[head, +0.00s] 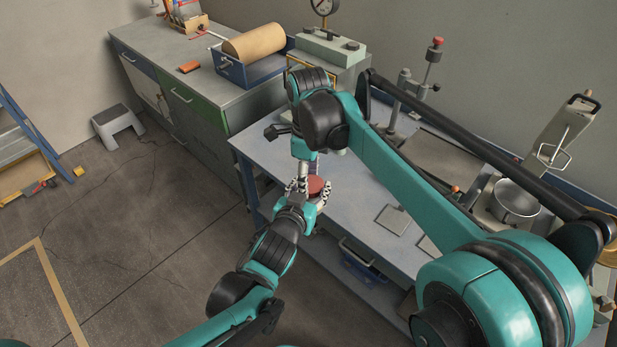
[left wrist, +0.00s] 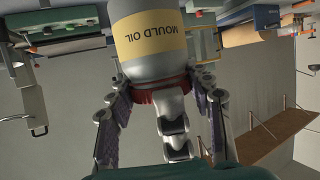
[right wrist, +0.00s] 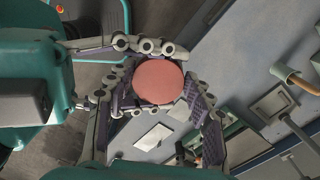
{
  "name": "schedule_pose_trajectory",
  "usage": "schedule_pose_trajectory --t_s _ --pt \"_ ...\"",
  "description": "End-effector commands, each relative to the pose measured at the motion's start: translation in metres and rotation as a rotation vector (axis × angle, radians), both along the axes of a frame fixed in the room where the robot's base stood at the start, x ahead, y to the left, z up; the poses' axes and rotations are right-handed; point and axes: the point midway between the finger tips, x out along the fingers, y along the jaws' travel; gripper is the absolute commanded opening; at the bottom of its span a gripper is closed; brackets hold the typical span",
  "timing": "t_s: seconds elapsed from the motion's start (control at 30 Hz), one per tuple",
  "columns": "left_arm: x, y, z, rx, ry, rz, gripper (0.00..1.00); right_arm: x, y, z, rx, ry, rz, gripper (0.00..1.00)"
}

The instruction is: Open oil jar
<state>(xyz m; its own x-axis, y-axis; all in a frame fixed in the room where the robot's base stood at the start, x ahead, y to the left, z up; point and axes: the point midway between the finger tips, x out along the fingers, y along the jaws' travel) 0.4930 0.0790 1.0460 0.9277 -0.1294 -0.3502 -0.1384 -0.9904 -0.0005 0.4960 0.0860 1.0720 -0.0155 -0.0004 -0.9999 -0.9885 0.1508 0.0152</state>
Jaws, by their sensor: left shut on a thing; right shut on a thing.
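The oil jar (left wrist: 160,40) is a grey jar with a yellow "MOULD OIL" label; it appears inverted in the left wrist view. Its red lid (head: 316,186) shows between the grippers in the head view and as a round disc in the right wrist view (right wrist: 158,80). In the head view the grippers hide most of the jar.
The grey workbench (head: 352,203) is beside the jar, with a flat plate (head: 393,219) on it. A steel pot (head: 514,202) and a lever press (head: 565,130) stand farther right. A cabinet (head: 195,100) is behind. Open floor (head: 150,240) lies to the left.

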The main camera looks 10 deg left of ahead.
Motion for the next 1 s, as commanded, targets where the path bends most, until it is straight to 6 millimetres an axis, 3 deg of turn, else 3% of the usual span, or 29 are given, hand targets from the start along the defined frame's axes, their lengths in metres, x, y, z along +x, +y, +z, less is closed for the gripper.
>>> schedule_pose_trajectory --t_s 0.2,0.47,0.5,0.57,0.87,1.0 --pt "-0.001 0.000 0.000 0.002 -0.002 -0.001 0.00 0.001 -0.002 -0.001 -0.001 -0.005 0.237 0.17" --pt "-0.001 0.001 0.000 0.002 0.000 0.000 0.00 0.002 -0.002 0.000 -0.002 -0.007 0.260 0.17" --pt "-0.001 0.001 0.000 0.002 0.000 0.000 0.00 0.002 -0.002 0.000 -0.002 -0.007 0.260 0.54" --pt "-0.001 0.001 -0.001 0.003 0.000 0.001 0.00 0.002 -0.003 0.000 -0.002 -0.007 0.259 0.70" --pt "-0.001 0.000 0.000 0.001 -0.001 0.000 0.00 0.000 -0.001 0.001 0.000 -0.003 0.259 0.72" --pt "0.000 0.000 0.000 0.001 -0.001 0.000 0.00 0.000 -0.001 0.014 0.001 -0.002 0.259 0.72"
